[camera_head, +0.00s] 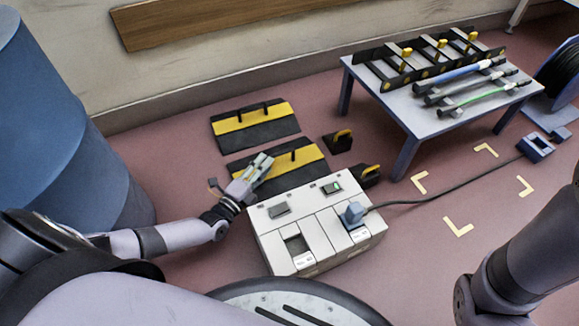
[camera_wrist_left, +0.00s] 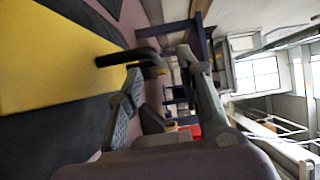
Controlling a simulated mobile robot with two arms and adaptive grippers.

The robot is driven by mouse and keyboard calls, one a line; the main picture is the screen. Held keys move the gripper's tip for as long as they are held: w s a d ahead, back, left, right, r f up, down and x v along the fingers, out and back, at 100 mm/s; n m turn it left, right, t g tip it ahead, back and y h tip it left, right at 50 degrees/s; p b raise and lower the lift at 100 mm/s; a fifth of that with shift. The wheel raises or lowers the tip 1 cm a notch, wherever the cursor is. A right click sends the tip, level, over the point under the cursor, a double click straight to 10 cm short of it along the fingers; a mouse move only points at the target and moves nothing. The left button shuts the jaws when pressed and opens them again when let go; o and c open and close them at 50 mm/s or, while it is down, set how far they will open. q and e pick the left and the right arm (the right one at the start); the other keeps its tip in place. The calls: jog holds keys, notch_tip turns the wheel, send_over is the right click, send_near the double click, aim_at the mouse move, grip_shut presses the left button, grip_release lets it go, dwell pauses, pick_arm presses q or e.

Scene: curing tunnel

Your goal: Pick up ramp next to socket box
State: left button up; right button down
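The ramp next to the socket box (camera_head: 312,153) is a black plate with a yellow band and a black handle, lying flat on the floor behind the white socket box (camera_head: 288,208). My left gripper (camera_head: 262,166) is over the ramp's left part, to the left of its handle. In the left wrist view, the fingers of my left gripper (camera_wrist_left: 168,70) stand apart with nothing held between them. The ramp's yellow surface (camera_wrist_left: 50,60) fills the left side there, and its black handle (camera_wrist_left: 125,58) shows by one fingertip. My right gripper is out of view.
A second black and yellow ramp (camera_head: 239,129) lies behind. Two small black pieces with yellow handles (camera_head: 342,139) (camera_head: 370,172) sit right of the ramps. A table (camera_head: 420,121) with rods and a rack stands at right. A cable (camera_head: 450,189) runs from the socket box to a blue connector (camera_head: 536,147).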

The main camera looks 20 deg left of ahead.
aim_at(278, 153)
pick_arm(q)
jog(key=shift+f, duration=0.35)
jog(key=shift+w+f+b, duration=0.1)
jog(key=shift+w+b, duration=0.15)
jog(key=shift+b, duration=0.2)
jog(key=shift+w+d+b, duration=0.2)
jog(key=shift+w+b, duration=0.45)
jog(key=shift+w, duration=0.2)
jog(key=w+b, duration=0.2)
jog(key=w+d+b, duration=0.1)
jog(key=w+b, duration=0.1)
jog(key=shift+w, duration=0.2)
jog(key=shift+w+d, duration=0.1)
jog(key=shift+w, duration=0.15)
jog(key=shift+c, duration=0.6)
grip_shut()
